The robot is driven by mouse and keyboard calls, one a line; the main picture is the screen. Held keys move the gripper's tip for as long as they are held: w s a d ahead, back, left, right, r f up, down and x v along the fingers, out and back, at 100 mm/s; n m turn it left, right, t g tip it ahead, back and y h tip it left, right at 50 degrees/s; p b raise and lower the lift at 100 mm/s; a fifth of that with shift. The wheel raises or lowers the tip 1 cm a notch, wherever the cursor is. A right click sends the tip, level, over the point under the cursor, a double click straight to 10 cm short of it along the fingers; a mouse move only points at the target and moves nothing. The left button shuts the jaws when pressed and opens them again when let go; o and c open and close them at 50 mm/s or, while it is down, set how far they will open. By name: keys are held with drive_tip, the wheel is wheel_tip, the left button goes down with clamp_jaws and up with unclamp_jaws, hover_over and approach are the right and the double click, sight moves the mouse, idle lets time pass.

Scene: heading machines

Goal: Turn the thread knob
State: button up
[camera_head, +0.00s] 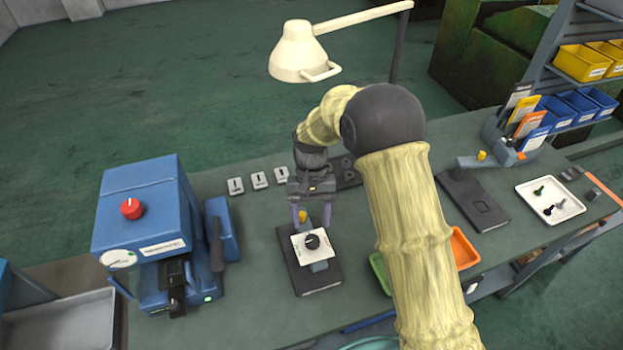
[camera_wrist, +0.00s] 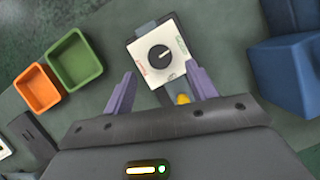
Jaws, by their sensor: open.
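The thread knob is a small black round knob (camera_head: 312,242) on a white square plate (camera_head: 299,252), on a dark base (camera_head: 318,281) on the bench. In the wrist view the knob (camera_wrist: 160,55) sits at the middle of the white plate (camera_wrist: 172,80), with a light pointer line and coloured labels at the plate's sides. My gripper (camera_head: 299,215) is open and empty, just behind the plate in the head view. In the wrist view its purple fingers (camera_wrist: 160,82) stand apart on either side, short of the knob. A yellow part (camera_wrist: 183,98) lies between them.
A blue machine (camera_head: 150,225) with a red knob stands at left. Green (camera_head: 379,270) and orange (camera_head: 464,247) bins are at right, partly behind my arm. A lamp (camera_head: 300,50) hangs behind. A white tray (camera_head: 550,198) with screws is far right.

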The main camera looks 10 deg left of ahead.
drive_tip(key=b+v, duration=0.1)
drive_tip(key=v, duration=1.1)
drive_tip(key=shift+b, duration=0.4)
drive_tip(key=s+d+f+m+t, duration=0.1)
drive_tip(key=s+d, duration=0.3)
drive_tip(key=d, duration=0.5)
drive_tip(key=s+d+f+m+t, duration=0.1)
drive_tip(key=s+d+t, duration=0.2)
drive_tip(key=d, duration=0.6)
drive_tip(key=s+d+f+m+t+y, duration=0.1)
drive_tip(key=s+d+f+t, duration=0.1)
drive_tip(key=s+d, duration=0.5)
drive_tip(key=d, duration=0.3)
drive_tip(key=shift+t, duration=0.4)
drive_tip(key=shift+s, duration=0.1)
